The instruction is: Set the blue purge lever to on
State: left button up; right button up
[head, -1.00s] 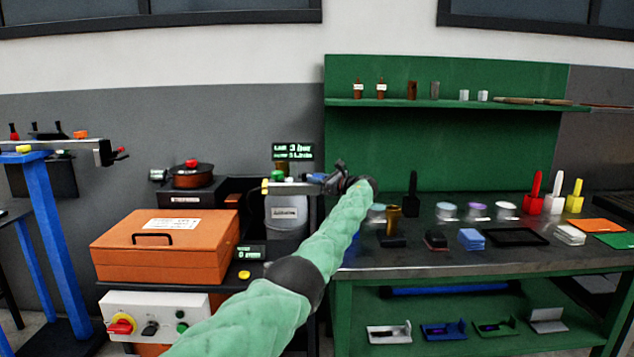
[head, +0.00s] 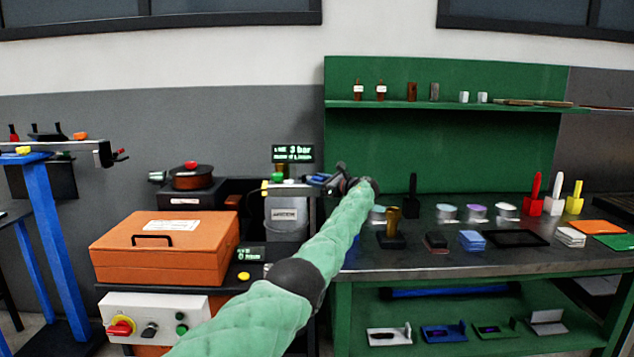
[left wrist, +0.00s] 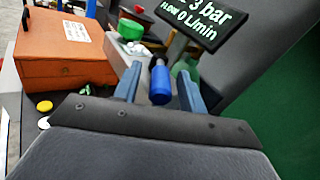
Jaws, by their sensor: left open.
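The blue purge lever (left wrist: 160,84) shows in the left wrist view between the two blue fingers of my left gripper (left wrist: 158,92). A gap shows on each side of the lever, wider on the right, so the fingers are open around it and I see no contact. In the head view my left gripper (head: 335,180) is at the purge station under the small display (head: 293,153). The lever is too small and covered to make out there. The display in the left wrist view (left wrist: 205,18) reads 3 bar and flow 0 L/min. My right gripper is in neither view.
A green knob (left wrist: 131,29) is left of the lever. An orange case (head: 165,246) stands at left, above a control box (head: 155,316) with a red knob. The green workbench (head: 450,264) at right holds several small items. A grey container (head: 286,216) hangs below the station.

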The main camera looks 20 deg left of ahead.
pick_arm(q)
jog(key=v, duration=0.7)
jog(key=shift+d+b, duration=0.2)
jog(key=shift+b, duration=0.2)
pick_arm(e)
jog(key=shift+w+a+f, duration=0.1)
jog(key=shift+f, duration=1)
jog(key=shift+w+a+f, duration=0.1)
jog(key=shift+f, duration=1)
